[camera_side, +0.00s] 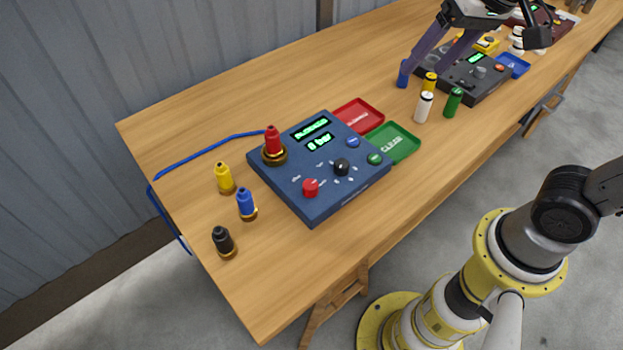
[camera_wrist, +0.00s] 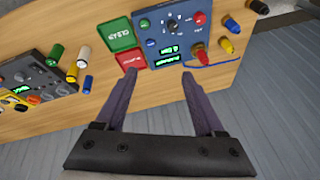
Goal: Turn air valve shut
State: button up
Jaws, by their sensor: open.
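The blue control panel (camera_side: 282,189) lies on the bench, with two lit displays reading about 8 bar. A red knob (camera_side: 310,188) and a black knob (camera_side: 341,167) stand on its face; their labels are too small to read, so I cannot tell which is the air valve. Both show in the wrist view, the red knob (camera_wrist: 200,18) and the black knob (camera_wrist: 171,26). My gripper (camera_side: 428,62) is open and empty, high over the bench beyond the panel's right side. In the wrist view my gripper (camera_wrist: 158,75) has its fingers wide apart, touching nothing.
A red bottle (camera_side: 273,140) stands in a brass ring on the panel's corner, near a blue hose (camera_side: 205,151). Yellow, blue and black bottles (camera_side: 223,243) stand left. Red (camera_side: 358,116) and green trays (camera_side: 397,143) adjoin the panel. Another dark panel (camera_side: 470,85) and bottles are right.

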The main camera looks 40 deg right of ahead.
jog(key=w+a+f+g, duration=0.2)
jog(key=w+a+f, duration=0.2)
jog(key=w+a, duration=0.35)
jog(key=n+g, duration=0.2)
jog(key=g, duration=0.1)
send_near(311, 185)
jog(key=shift+t, duration=0.3)
jog(key=f, duration=0.9)
jog(key=shift+s+a, duration=0.2)
jog(key=shift+a, duration=0.1)
grip_shut()
